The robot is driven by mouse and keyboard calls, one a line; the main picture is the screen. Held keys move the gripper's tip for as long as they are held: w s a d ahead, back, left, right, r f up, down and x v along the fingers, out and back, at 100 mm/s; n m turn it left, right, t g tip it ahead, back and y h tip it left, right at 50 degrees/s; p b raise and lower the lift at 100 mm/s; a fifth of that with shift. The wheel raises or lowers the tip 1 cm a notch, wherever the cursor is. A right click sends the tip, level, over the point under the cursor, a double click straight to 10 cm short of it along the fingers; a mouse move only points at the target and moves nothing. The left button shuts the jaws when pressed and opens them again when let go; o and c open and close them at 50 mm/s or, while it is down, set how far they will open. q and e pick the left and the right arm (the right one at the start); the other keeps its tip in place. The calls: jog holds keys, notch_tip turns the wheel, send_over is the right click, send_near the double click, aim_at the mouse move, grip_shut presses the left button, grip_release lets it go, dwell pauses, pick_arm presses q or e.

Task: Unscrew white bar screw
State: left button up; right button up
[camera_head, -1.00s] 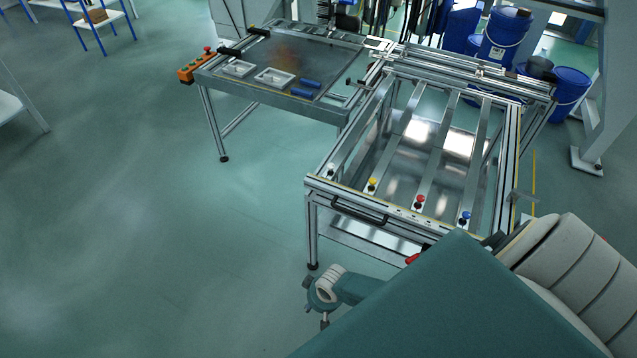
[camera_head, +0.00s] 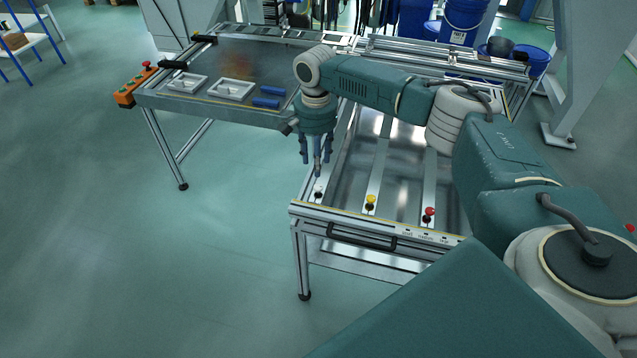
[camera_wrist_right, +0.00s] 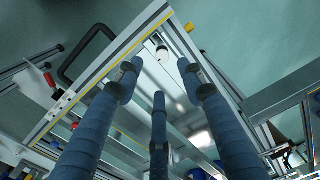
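The white bar screw (camera_head: 318,190) sits upright at the front left end of the panel fixture frame (camera_head: 350,216). My right gripper (camera_head: 316,165) points down just above it, with its three fingers spread. In the right wrist view the white screw (camera_wrist_right: 162,52) shows beyond and between the spread fingertips (camera_wrist_right: 160,75), apart from them. Nothing is held. The left gripper is not in view.
A yellow knob (camera_head: 370,202) and a red knob (camera_head: 429,213) stand to the right along the front rail. A black handle (camera_head: 362,237) is below them. A side table (camera_head: 215,112) with white trays (camera_head: 187,84) and blue cylinders (camera_head: 265,102) is at the left. Floor at lower left is free.

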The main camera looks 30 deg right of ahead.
aim_at(318, 187)
jog(key=f, duration=0.3)
jog(key=shift+w+d+f+m, duration=0.15)
jog(key=shift+d+m, duration=0.15)
jog(key=shift+d, duration=0.05)
notch_tip(318, 187, down, 6)
jog(key=shift+r, duration=0.2)
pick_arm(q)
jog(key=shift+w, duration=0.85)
pick_arm(e)
jog(key=shift+w+f, duration=0.1)
jog(key=shift+f, duration=0.5)
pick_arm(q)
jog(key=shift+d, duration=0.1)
pick_arm(e)
grip_shut()
